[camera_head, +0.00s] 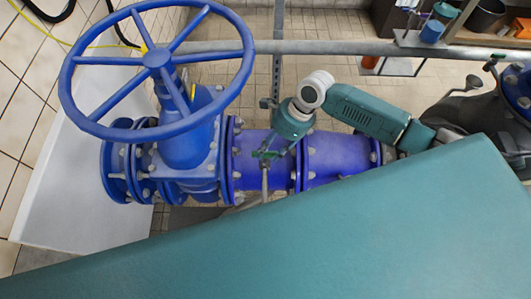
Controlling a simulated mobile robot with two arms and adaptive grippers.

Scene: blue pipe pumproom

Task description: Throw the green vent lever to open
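The green vent lever (261,154) shows as a small green piece above a thin grey stem, in front of the blue pipe (337,157) at the middle of the head view. My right gripper (274,148) comes down from the upper right, with its fingers at or very close to the lever. The fingers are small and overlap the lever, so I cannot tell whether they touch it or are closed. My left gripper is not in view.
A large blue handwheel (157,59) on a blue valve body (187,140) stands left of the lever. A grey pipe (350,47) runs across behind. A shelf (440,46) with containers is at the upper right. My own teal body hides the lower part.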

